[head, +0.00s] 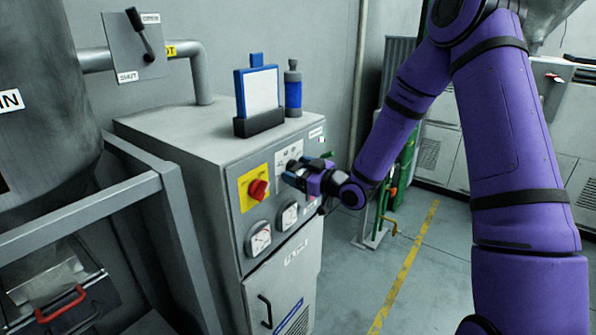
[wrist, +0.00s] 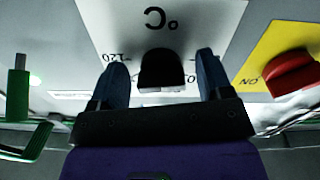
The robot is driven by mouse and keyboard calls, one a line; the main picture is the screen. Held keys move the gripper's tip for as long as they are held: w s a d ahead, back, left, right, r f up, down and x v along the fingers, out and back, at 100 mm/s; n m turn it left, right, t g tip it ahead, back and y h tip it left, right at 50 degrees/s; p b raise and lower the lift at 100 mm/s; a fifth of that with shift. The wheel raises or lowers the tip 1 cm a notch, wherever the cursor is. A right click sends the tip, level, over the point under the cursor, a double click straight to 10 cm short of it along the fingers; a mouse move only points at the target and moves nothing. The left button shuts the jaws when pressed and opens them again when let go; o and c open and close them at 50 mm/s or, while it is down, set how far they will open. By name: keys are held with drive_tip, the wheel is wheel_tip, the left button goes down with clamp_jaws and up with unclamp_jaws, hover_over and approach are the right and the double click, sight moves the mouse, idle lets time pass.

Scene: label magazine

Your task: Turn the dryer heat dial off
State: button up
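The heat dial is a black knob (wrist: 162,70) on a white plate (wrist: 120,20) marked °C, with 120 on its scale; the wrist view shows this upside down. In the head view the white plate (head: 288,153) is on the grey dryer cabinet's front, and my gripper largely hides the knob. My gripper (head: 302,172) is at the plate. In the wrist view its two blue fingers (wrist: 162,82) stand on either side of the knob, with a visible gap at each side. The gripper is open. The knob's pointer and exact setting cannot be read.
A red knob (head: 258,189) on a yellow plate is close beside the dial. Two gauges (head: 260,238) sit below. A blue-framed board (head: 258,92) and a blue bottle (head: 293,90) stand on the cabinet. A green part (wrist: 18,90) shows at the wrist view's left.

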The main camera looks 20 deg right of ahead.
drive_tip(key=v, duration=1)
drive_tip(key=shift+s+d, duration=0.25)
drive_tip(key=shift+s, duration=0.05)
drive_tip(key=s+d+r+m+g+h, duration=0.2)
drive_tip(key=s+r+h, duration=0.2)
drive_tip(key=r+h, duration=0.25)
drive_tip(key=s+d+r+m+g+h, duration=0.25)
drive_tip(key=s+r+h, duration=0.2)
drive_tip(key=r, duration=0.25)
drive_tip(key=s+a+r+m+g, duration=0.1)
drive_tip(key=s+r+m+g, duration=0.1)
drive_tip(key=s, duration=0.8)
drive_tip(key=s+a+r+m+g, duration=0.2)
drive_tip(key=s+r+m+g, duration=0.1)
drive_tip(key=s, duration=0.8)
drive_tip(key=shift+a+r, duration=0.3)
drive_tip(key=shift+r, duration=0.25)
